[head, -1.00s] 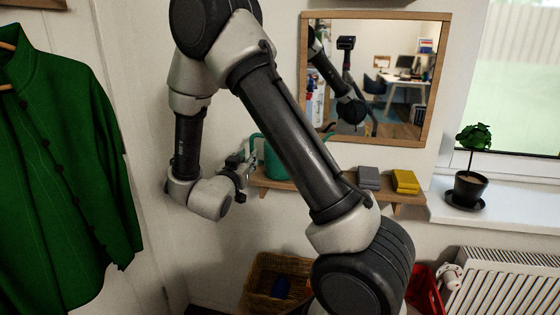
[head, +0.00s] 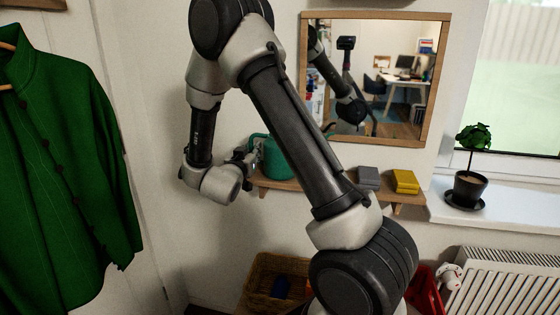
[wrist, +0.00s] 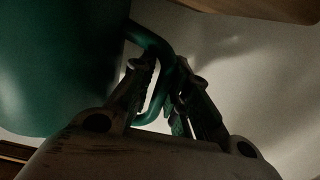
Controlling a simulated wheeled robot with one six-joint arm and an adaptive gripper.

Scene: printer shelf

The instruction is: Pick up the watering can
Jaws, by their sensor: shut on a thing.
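The green watering can (head: 276,164) is at the left part of the wooden wall shelf, partly hidden behind my arm. Whether its base touches the shelf cannot be made out. My gripper (head: 250,160) is at its left side, at the handle. In the wrist view, the can's dark green body (wrist: 60,65) fills the left, and its curved handle (wrist: 150,38) runs between the fingers of my gripper (wrist: 166,72). The fingers are shut on the handle.
The shelf (head: 290,185) also bears grey blocks (head: 368,178) and yellow blocks (head: 404,181) at right. A framed mirror (head: 421,100) hangs above. A wicker basket (head: 257,276) is below. A green jacket (head: 60,170) hangs at left, and a potted plant (head: 468,186) stands on the sill.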

